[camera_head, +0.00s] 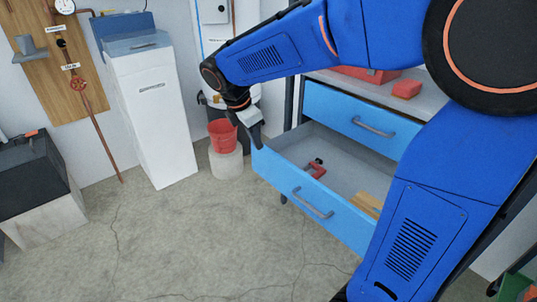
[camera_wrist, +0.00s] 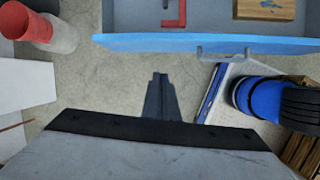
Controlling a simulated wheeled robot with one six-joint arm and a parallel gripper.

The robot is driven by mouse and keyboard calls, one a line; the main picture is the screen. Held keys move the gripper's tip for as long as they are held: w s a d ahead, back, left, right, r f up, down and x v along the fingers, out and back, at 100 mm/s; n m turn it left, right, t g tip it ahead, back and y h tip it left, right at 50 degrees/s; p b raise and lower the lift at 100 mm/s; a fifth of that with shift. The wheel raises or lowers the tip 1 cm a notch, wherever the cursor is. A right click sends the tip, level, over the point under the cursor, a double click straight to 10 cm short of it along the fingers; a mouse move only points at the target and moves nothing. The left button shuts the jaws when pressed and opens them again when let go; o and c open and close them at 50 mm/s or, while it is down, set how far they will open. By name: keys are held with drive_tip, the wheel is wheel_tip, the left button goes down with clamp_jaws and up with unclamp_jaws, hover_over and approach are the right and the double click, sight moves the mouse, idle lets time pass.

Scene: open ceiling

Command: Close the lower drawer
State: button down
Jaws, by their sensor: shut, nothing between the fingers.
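The lower drawer (camera_head: 320,205) is blue with a grey handle (camera_head: 313,203) and is pulled far out of its cabinet. A red clamp-like tool and a wooden piece lie inside it. The upper drawer (camera_head: 362,120) above it is shut. My gripper (camera_head: 259,143) is shut and empty, near the left front corner of the lower drawer; whether it touches cannot be told. In the wrist view my gripper (camera_wrist: 159,82) points toward the blue drawer front (camera_wrist: 170,42), with floor showing between. The drawer's handle (camera_wrist: 222,53) is to its right there.
A red bucket (camera_head: 223,136) on a pale round stand is just left of the drawer. A white cabinet (camera_head: 155,110) stands against the back wall. A red box (camera_head: 406,89) lies on the worktop. The floor (camera_head: 190,250) in front is clear.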

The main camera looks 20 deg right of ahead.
sight(269, 153)
drive_tip(key=shift+n+h, duration=0.3)
drive_tip(key=shift+n, duration=0.6)
drive_tip(key=shift+w+d+f, duration=0.8)
drive_tip(key=shift+d+f, duration=0.15)
drive_tip(key=shift+f, duration=0.7)
drive_tip(key=shift+w+d+f, duration=0.8)
drive_tip(key=shift+d+f, duration=0.15)
drive_tip(key=shift+f, duration=0.75)
drive_tip(key=shift+w+d+f, duration=0.8)
drive_tip(key=shift+d+f, duration=0.15)
drive_tip(key=shift+f, duration=0.7)
drive_tip(key=shift+d, duration=0.1)
drive_tip(key=w+d, duration=0.4)
drive_tip(key=d, duration=0.7)
drive_tip(key=w+d, duration=0.4)
drive_tip(key=d, duration=0.8)
drive_tip(key=shift+w+d, duration=0.15)
drive_tip(key=shift+w, duration=0.15)
